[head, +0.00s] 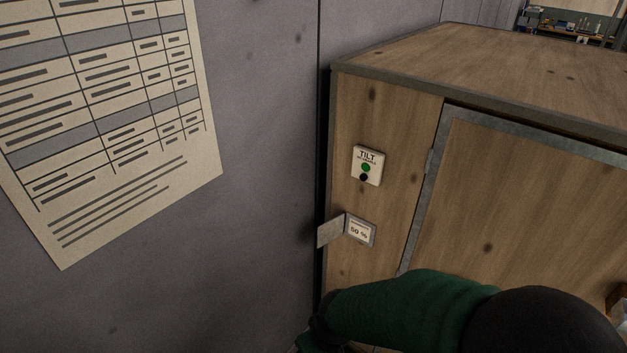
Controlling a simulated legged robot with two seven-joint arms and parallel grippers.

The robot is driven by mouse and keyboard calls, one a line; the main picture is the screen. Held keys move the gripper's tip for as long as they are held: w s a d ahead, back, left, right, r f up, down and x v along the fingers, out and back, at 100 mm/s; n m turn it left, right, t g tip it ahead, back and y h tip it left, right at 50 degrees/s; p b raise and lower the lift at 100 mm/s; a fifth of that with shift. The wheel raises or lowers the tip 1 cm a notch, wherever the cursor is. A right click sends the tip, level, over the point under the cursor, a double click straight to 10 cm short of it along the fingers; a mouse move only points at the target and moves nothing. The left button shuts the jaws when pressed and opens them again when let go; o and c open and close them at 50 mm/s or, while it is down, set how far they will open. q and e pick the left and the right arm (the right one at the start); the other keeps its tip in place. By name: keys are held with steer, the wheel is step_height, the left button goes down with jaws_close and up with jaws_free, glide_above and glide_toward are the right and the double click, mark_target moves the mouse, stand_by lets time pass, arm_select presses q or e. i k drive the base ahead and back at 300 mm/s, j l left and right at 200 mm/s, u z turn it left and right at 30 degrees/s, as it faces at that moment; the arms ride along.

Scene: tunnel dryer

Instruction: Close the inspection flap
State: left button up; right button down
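The inspection flap (330,231) is a small, pale grey plate on the left side of a small display panel (359,232) that reads 50 %. The flap stands open, swung out to the left, so the panel face is uncovered. The panel is set in the wooden front of a large cabinet (365,115). One of my arms, green with a black joint, crosses the bottom of the head view below the panel, apart from the flap in the picture. Neither gripper's fingers can be seen.
A white TILT plate (367,166) with a green and a black round spot is above the panel. A metal-framed wooden door (540,205) is to the right. A grey wall (262,150) with a printed chart (110,120) stands close on the left.

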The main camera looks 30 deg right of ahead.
mark_target(332, 229)
steer(key=i+l+z, duration=0.1)
steer(key=z, duration=0.25)
steer(key=i+l+z, duration=0.1)
steer(key=z, duration=0.3)
steer(key=k+z, duration=0.15)
steer(key=z, duration=0.15)
steer(key=k+j+z, duration=0.1)
steer(key=z, duration=0.15)
steer(key=k, duration=0.1)
